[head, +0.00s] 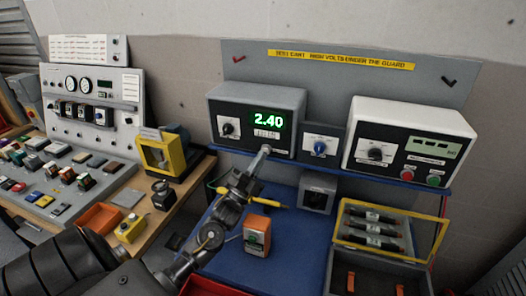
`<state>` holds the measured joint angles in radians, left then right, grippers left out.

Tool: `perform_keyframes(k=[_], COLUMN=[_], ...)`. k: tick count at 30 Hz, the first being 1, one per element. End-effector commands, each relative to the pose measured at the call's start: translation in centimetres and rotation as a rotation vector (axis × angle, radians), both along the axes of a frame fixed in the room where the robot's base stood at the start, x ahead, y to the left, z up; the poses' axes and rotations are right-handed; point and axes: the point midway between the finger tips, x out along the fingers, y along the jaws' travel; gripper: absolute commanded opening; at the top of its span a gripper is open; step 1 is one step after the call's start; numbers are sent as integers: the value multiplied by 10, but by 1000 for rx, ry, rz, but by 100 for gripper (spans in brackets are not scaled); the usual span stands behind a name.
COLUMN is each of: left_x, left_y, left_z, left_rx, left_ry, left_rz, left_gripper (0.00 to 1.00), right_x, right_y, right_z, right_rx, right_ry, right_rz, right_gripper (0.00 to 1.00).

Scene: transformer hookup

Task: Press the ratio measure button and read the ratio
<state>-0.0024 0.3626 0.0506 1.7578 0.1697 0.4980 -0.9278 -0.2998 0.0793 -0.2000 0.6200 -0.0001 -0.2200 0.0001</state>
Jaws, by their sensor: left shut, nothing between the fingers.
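The grey meter box (222,108) stands on the blue shelf of the test cart, with a black knob (227,129) at its left. Its green lit display (268,121) reads 2.40. A small label (267,134) sits under the display. My left gripper (265,150) is shut and empty, its tip at the lower front of this box, just below the label. I cannot tell whether the tip touches the panel, and any button there is hidden behind it. My right gripper is out of view.
A blue knob box (320,147) and a white-topped unit (412,117) with red and green buttons stand to the right. Below are an orange device (257,236) and a yellow-framed case (345,222) with dark cylinders. A yellow-framed device (160,152) stands left.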

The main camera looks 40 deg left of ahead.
Motion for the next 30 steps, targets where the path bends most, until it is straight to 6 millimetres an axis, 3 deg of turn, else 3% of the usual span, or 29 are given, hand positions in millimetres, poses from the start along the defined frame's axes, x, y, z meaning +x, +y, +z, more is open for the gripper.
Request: perform_keyframes(k=[16, 30], left_x=[-12, -57], left_y=[-4, -20], left_z=[0, 1], left_rx=[0, -1], left_ry=[1, 1], left_rz=[0, -1], left_gripper=[0, 0], right_x=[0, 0], right_y=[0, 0], right_z=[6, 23], right_rx=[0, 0], right_ry=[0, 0], right_rz=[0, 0], right_gripper=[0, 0])
